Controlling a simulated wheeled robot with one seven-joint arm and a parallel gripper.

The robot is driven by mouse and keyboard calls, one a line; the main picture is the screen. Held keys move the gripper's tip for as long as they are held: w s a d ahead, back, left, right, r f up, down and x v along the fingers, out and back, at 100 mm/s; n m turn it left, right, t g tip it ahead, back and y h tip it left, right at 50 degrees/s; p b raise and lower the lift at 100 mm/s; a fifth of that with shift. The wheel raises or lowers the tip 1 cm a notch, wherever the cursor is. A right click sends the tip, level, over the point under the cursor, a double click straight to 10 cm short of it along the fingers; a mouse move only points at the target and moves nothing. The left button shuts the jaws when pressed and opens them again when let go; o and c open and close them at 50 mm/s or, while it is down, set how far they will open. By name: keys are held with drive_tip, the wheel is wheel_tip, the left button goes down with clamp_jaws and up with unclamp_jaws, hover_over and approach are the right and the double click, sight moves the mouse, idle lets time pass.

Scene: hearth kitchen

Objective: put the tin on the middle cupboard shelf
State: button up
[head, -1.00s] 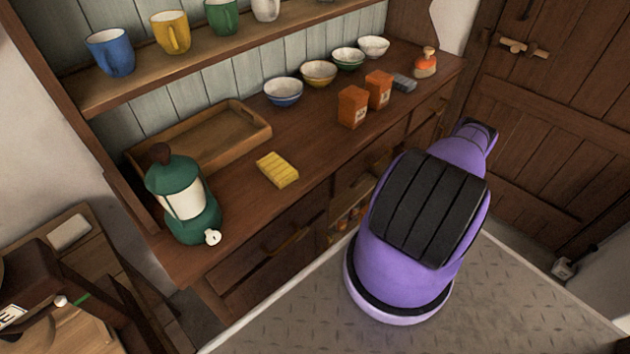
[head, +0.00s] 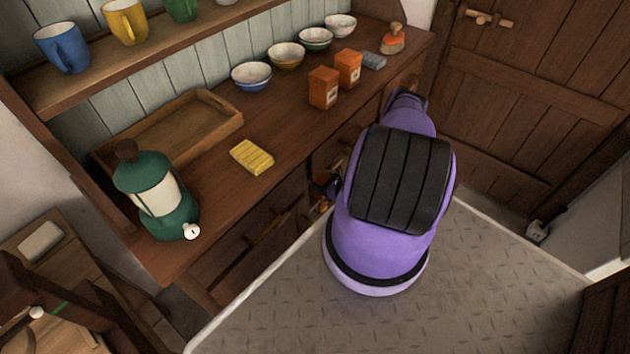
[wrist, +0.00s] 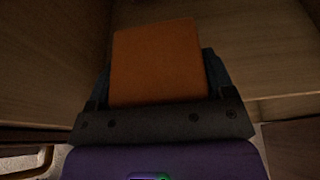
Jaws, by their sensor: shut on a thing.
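An orange tin (wrist: 155,62) fills the middle of the wrist view. My gripper (wrist: 160,80) is shut on it, with a dark finger on each side. Brown wooden surfaces lie on both sides of the tin; I cannot tell which shelf they belong to or whether the tin touches them. In the head view, my purple arm hides most of the low cupboard opening (head: 322,208). Only a small dark and purple part shows beside the arm there, and the held tin cannot be made out clearly.
Mugs (head: 62,47) line the shelf above. A wooden door (head: 520,110) is at right.

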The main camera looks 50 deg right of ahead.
drive_tip(key=shift+w, duration=0.6)
drive_tip(key=x, duration=0.3)
drive_tip(key=shift+a, duration=0.1)
drive_tip(key=shift+s+f, duration=0.1)
drive_tip(key=shift+f, duration=0.2)
drive_tip(key=shift+f, duration=0.1)
drive_tip(key=o, duration=1.1)
drive_tip(key=shift+s, duration=0.15)
drive_tip(key=v, duration=1.1)
drive_tip(key=shift+s+r, duration=0.25)
drive_tip(key=shift+s, duration=0.1)
